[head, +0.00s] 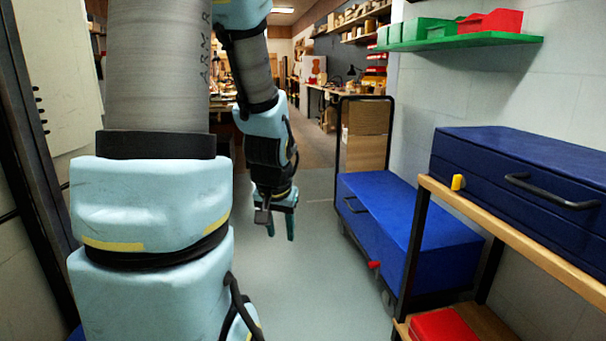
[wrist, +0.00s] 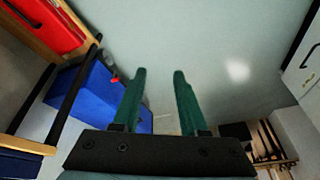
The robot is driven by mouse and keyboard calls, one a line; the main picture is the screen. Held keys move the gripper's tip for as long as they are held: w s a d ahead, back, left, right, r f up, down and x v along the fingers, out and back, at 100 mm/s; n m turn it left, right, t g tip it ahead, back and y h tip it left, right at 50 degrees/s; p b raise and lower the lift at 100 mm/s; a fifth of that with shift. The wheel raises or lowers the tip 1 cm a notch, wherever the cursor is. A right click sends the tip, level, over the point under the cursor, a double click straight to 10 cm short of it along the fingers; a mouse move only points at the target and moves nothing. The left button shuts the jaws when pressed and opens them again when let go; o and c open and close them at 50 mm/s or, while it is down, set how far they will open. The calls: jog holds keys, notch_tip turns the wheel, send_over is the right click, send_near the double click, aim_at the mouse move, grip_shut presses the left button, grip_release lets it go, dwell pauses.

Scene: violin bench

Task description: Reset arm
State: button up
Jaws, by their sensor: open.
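My gripper (head: 280,222) hangs from my bent arm near the middle of the head view, pointing down over the grey floor. In the wrist view its two green fingers (wrist: 159,80) stand apart with only bare floor between them. The gripper is open and empty, and it touches nothing that I can see.
A blue case (head: 400,218) lies on a trolley to the right. A dark blue case (head: 530,175) sits on a wooden-edged rack (head: 520,238), with a red box (head: 450,325) lower down. A green shelf (head: 460,42) holds bins. The grey floor (head: 310,290) is clear ahead.

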jog(key=s+a+n+g, duration=0.2)
jog(key=s, duration=0.5)
notch_tip(320, 180, up, 21)
jog(key=p, duration=2)
jog(key=shift+s+f+g, duration=0.15)
jog(key=shift+s+g, duration=0.15)
jog(key=shift+s, duration=0.1)
jog(key=shift+d, duration=0.2)
